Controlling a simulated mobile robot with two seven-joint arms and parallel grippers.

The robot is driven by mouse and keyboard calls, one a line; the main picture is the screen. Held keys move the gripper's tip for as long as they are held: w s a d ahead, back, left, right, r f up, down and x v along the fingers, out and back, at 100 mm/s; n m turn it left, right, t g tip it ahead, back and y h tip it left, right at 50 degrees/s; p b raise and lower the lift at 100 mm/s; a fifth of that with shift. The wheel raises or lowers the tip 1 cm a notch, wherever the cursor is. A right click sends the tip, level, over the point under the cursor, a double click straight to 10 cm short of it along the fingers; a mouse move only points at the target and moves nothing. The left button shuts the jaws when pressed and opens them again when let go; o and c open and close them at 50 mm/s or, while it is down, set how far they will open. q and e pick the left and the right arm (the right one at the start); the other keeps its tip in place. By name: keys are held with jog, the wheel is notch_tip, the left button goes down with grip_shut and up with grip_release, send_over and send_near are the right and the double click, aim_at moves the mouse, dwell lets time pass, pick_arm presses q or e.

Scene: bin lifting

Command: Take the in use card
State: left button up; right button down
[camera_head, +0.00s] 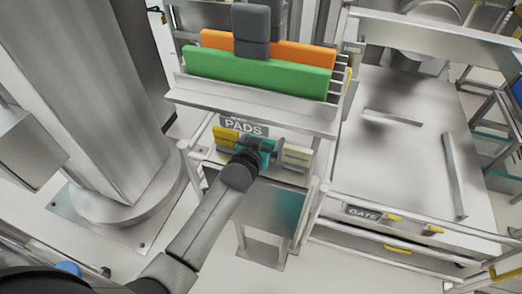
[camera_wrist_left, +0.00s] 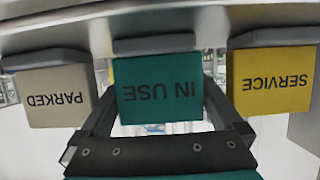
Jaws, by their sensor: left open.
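The in use card (camera_wrist_left: 158,90) is teal, with its lettering upside down in the left wrist view, and hangs in the middle of a row of three. In the head view the teal card (camera_head: 267,147) is partly hidden by my gripper. My left gripper (camera_head: 255,147) is at the card from the front. In the wrist view its two fingers (camera_wrist_left: 158,75) are open, one on each side of the card; I cannot tell whether they touch it. My right gripper is not in view.
A beige parked card (camera_wrist_left: 48,95) and a yellow service card (camera_wrist_left: 272,82) hang close on either side. Above is a rack labelled PADS with a green pad (camera_head: 250,75) and an orange pad (camera_head: 305,54). A metal table (camera_head: 400,150) with a gate label stands right.

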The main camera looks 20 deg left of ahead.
pick_arm(q)
jog(key=shift+c, duration=0.2)
jog(key=c, duration=1)
